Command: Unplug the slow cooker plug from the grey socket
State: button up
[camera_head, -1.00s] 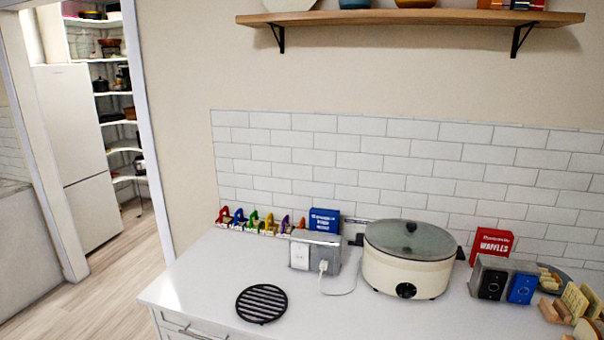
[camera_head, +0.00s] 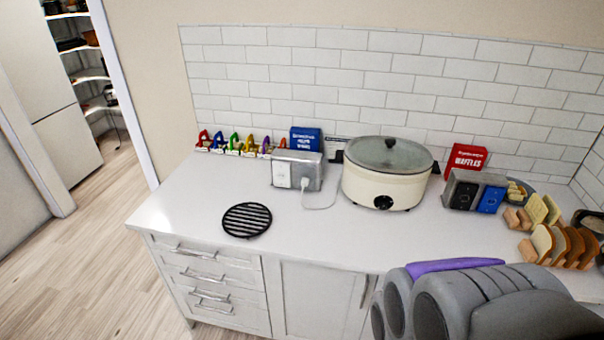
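The cream slow cooker (camera_head: 385,172) with a glass lid stands on the white counter near the tiled wall. Left of it is a grey socket box (camera_head: 298,168) with white outlet faces on its front. A white plug (camera_head: 305,183) sits in the right outlet, and its white cord (camera_head: 327,207) runs along the counter toward the cooker. Part of my grey arm with a purple strip shows at the bottom right, well in front of and apart from the socket. My gripper's fingers do not show.
A black round trivet (camera_head: 246,220) lies at the left front of the counter. A second grey box (camera_head: 474,192) with black and blue faces, a red waffles box (camera_head: 465,158) and bread slices (camera_head: 556,245) are at the right. Colored clips (camera_head: 234,145) line the wall.

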aim_at(305, 181)
jog(key=i+l+u, duration=0.45)
jog(key=l, duration=0.25)
jog(key=i+l+u, duration=0.2)
jog(key=l, duration=0.2)
jog(key=i, duration=0.05)
